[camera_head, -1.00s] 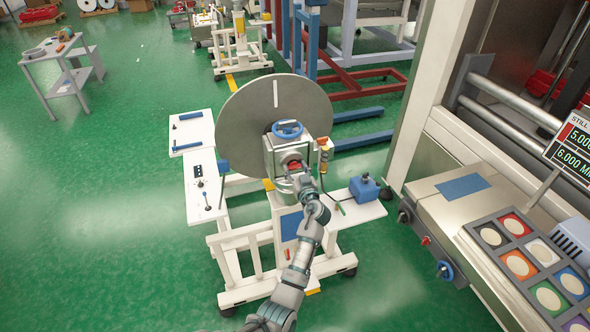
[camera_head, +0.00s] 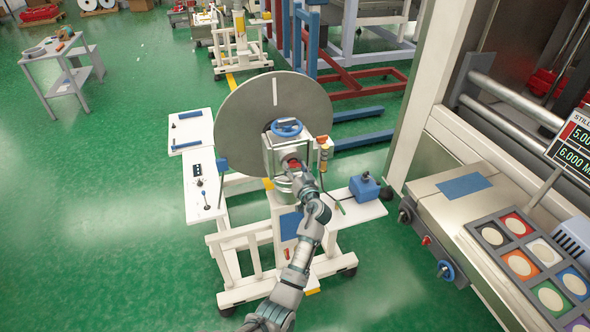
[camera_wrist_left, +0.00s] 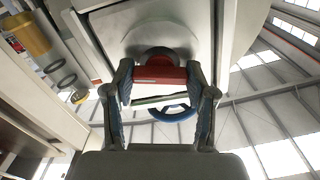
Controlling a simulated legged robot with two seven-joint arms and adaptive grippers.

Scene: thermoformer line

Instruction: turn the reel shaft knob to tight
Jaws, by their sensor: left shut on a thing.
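The reel shaft knob is red (camera_head: 293,163). It sits on the front of the pale box at the middle of the reel stand (camera_head: 247,236), before the large grey reel disc (camera_head: 240,112). My left gripper (camera_head: 295,172) reaches up to it from below and is shut on it. In the left wrist view the red knob (camera_wrist_left: 158,76) sits between the two fingers of my gripper (camera_wrist_left: 158,88), below a round dark shaft end. My gripper partly hides the knob in the head view, and I cannot read its turn position. My right gripper is not in view.
A blue handwheel (camera_head: 286,128) sits on top of the box, close above my gripper. A yellow-and-red pendant (camera_head: 323,146) hangs at its right. A blue block (camera_head: 364,188) stands on the right shelf. The machine with coloured buttons (camera_head: 520,265) is at right.

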